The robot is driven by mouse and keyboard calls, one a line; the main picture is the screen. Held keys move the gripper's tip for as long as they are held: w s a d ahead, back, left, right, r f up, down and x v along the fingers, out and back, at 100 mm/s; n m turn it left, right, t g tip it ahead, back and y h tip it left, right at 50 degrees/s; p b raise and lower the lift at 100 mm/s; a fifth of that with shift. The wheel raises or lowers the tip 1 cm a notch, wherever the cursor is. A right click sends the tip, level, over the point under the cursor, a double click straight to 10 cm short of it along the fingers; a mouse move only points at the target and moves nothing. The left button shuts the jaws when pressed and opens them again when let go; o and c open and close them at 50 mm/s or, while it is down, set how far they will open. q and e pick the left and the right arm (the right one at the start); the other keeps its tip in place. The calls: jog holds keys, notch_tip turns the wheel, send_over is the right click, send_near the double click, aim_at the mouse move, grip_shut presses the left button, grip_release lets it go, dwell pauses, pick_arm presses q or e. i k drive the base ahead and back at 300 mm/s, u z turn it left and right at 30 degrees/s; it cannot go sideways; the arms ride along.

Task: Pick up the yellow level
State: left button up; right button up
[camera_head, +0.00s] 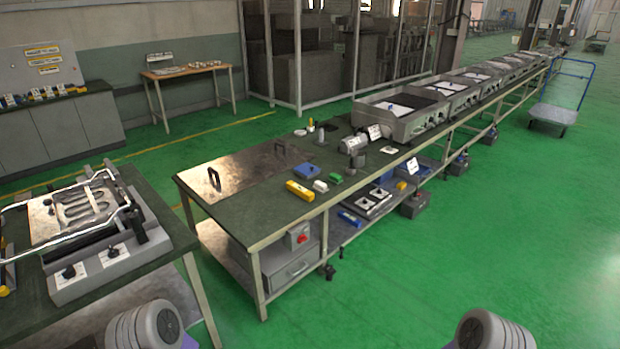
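The yellow level (300,190) is a short yellow bar lying flat near the front edge of the long dark green workbench (262,215), towards its near end. It lies apart from my arms. Grey rounded parts of my own arms show at the bottom edge, left and right of the middle. Neither of my grippers is in view.
A blue object (306,170), a white object (320,186) and a green object (336,178) lie close to the level. A metal plate with handles (245,168) covers the bench's left end. A heating appliance (85,225) stands on the left table. Green floor (440,270) is open in front.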

aim_at(305, 194)
jog(key=u, duration=0.3)
jog(key=i, duration=2.1)
jog(key=u, duration=0.5)
jog(key=i, duration=0.55)
